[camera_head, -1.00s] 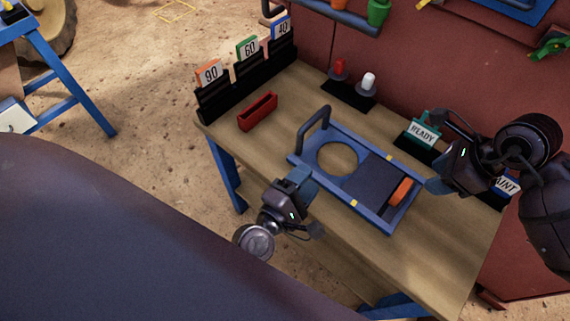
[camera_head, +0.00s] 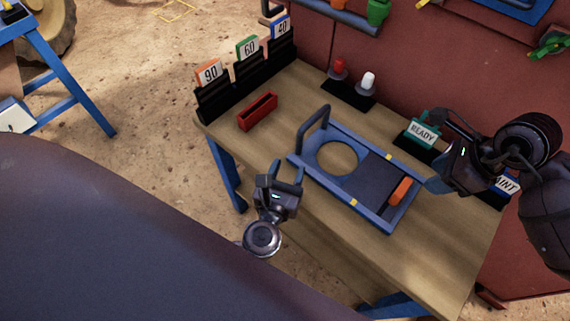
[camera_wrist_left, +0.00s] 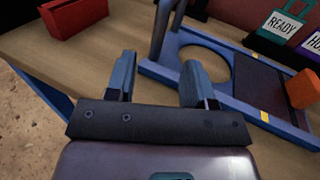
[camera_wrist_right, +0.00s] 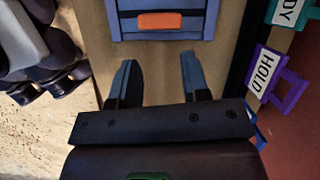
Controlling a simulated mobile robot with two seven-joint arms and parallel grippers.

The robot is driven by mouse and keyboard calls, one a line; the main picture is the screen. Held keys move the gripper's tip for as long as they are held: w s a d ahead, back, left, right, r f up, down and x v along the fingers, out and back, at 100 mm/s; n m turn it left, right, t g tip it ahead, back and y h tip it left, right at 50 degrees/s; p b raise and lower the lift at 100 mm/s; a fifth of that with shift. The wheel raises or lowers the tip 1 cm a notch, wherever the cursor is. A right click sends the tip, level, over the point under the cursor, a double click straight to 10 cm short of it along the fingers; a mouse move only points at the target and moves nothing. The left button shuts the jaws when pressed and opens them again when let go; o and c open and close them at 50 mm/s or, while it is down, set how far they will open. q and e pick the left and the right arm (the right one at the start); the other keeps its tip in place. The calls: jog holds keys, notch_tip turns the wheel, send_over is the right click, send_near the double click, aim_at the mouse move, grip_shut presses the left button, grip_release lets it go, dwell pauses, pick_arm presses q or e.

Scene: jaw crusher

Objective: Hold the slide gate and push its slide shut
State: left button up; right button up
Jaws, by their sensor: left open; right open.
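The slide gate is a blue frame (camera_head: 340,199) lying on the workbench, with a round hole and an upright blue handle (camera_head: 312,122) at its left end. Its dark slide (camera_head: 373,179) sits right of the hole, which is uncovered. An orange grip (camera_head: 401,190) stands on the slide's right end. My left gripper (camera_head: 287,170) is open and empty at the bench's front edge, near the gate's left end; its wrist view shows the handle (camera_wrist_left: 166,30) just beyond the fingers. My right gripper (camera_head: 434,183) is open, right of the gate; its wrist view shows the orange grip (camera_wrist_right: 160,21) ahead, apart from the fingers.
A red tray (camera_head: 258,112) and number cards in black racks stand at the bench's left. Red and white knobs (camera_head: 368,83) stand at the back. A READY tag (camera_head: 422,133) and a purple HOLD tag (camera_wrist_right: 286,93) stand near my right arm. The bench front is clear.

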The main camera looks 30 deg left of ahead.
aim_at(298, 143)
pick_arm(q)
jog(key=w, duration=0.3)
jog(key=w+a, duration=0.1)
jog(key=w, duration=0.4)
jog(key=shift+w+a, duration=0.3)
jog(key=shift+w, duration=0.1)
grip_shut()
dwell(1.1)
